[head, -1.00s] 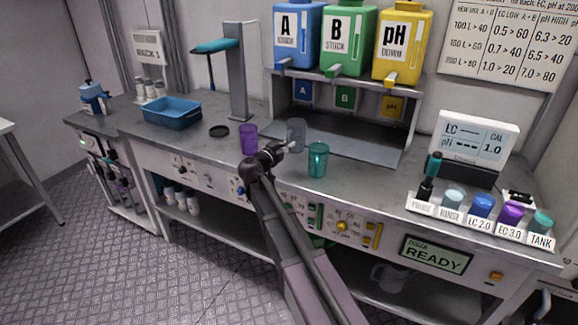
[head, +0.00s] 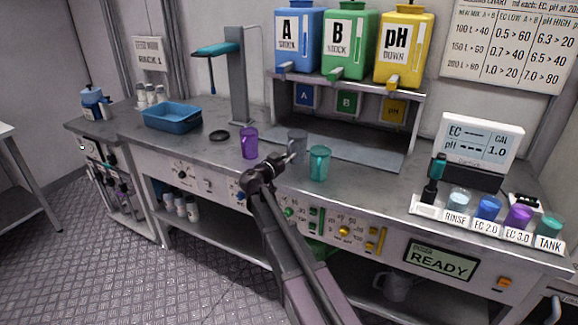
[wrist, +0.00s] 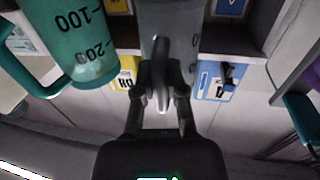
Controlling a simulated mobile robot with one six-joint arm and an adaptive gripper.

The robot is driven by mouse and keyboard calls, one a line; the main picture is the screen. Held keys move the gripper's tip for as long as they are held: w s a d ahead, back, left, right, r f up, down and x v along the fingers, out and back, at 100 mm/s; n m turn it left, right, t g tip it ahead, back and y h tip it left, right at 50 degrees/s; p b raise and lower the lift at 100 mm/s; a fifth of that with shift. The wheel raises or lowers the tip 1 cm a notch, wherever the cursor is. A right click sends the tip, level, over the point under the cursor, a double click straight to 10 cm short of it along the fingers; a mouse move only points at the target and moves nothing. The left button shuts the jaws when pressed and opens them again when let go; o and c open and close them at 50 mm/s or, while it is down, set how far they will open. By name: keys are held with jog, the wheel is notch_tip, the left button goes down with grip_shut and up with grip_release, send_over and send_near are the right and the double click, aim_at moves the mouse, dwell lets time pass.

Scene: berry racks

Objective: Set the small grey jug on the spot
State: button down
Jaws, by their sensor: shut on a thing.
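The small grey jug (head: 297,142) is at the middle of the bench, between the purple jug (head: 249,143) and the teal jug (head: 319,163). My gripper (head: 284,161) is in front of it. In the wrist view my gripper (wrist: 160,88) is shut on the handle of the grey jug (wrist: 172,35). I cannot tell whether its base touches the bench. A dark round spot (head: 219,135) lies on the bench to the left, below the teal-armed stand. In the wrist view the teal jug (wrist: 85,45) is close on the left.
A blue tray (head: 172,118) is at the bench's left. The tall stand (head: 238,80) rises behind the spot. A dispenser shelf (head: 345,85) with three canisters is behind the grey jug. A row of labelled cups (head: 487,208) and a meter (head: 475,145) stand on the right.

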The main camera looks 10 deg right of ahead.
jog(key=shift+f+b, duration=1)
jog(key=shift+f, duration=0.3)
jog(key=shift+f, duration=0.15)
jog(key=c, duration=0.7)
grip_release()
jog(key=shift+r, duration=0.2)
jog(key=v, duration=1.2)
jog(key=shift+s, duration=0.1)
